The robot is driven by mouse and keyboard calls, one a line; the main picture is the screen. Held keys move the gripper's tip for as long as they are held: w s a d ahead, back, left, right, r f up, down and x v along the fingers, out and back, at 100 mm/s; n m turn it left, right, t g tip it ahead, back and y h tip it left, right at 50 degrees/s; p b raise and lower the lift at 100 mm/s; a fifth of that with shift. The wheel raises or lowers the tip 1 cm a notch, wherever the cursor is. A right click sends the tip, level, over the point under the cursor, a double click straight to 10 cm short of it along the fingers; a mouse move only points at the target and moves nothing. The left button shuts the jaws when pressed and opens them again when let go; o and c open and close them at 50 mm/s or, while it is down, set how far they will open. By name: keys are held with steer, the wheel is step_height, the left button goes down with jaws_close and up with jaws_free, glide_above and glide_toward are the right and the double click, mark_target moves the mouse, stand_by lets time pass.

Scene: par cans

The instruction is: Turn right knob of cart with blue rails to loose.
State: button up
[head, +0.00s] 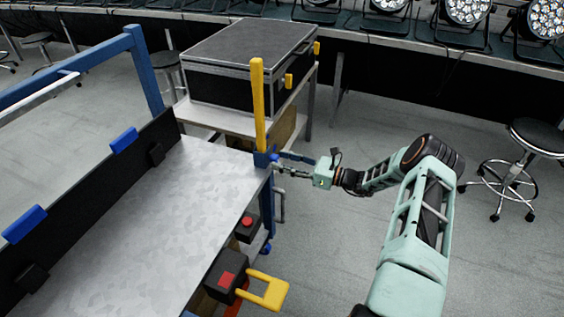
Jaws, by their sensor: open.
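The cart with blue rails fills the left side of the head view, with a grey metal top (150,220) and a blue rail frame (145,70). A yellow post (258,105) stands upright at its far right corner, in a blue corner bracket (262,159). A small blue part beside that bracket looks like the right knob (275,158), but it is too small to tell its setting. My gripper (281,164) is open and reaches in from the right, its fingertips at this part. I cannot tell whether they touch it.
A black case (245,60) sits on a grey table behind the corner. Below the cart's right edge are a black box with a red button (247,224) and a yellow handle (266,290). A stool (535,140) stands at right. The floor around my arm is clear.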

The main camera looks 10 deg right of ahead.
steer(key=shift+w+a, duration=0.2)
steer(key=shift+a, duration=0.05)
steer(key=shift+c, duration=0.6)
jaws_close()
